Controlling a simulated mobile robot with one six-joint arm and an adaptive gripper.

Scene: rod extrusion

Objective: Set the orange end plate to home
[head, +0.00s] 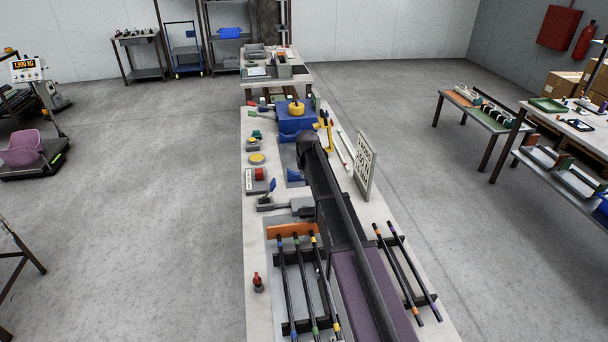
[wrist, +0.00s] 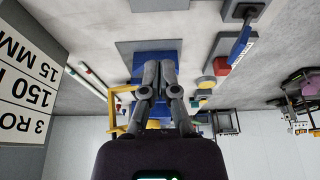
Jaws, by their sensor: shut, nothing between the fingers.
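The orange end plate (head: 291,230) shows in the head view as a flat orange bar. It stands across the far end of the grey tray (head: 270,262), just beyond the tips of several dark rods. It does not show in the wrist view. My gripper (wrist: 158,66) is shut and empty in the wrist view, its two fingertips together in front of a blue shape. In the head view my arm reaches away over the bench, past the orange plate, and its dark end hides the fingers.
A written sign (head: 366,164) stands close to the right of my arm. Two dark rods (head: 397,268) lie on a rack at the right. A blue machine (head: 294,122) stands farther along the bench. A small red-topped bottle (head: 257,282) stands at the left edge. Floor left is largely clear.

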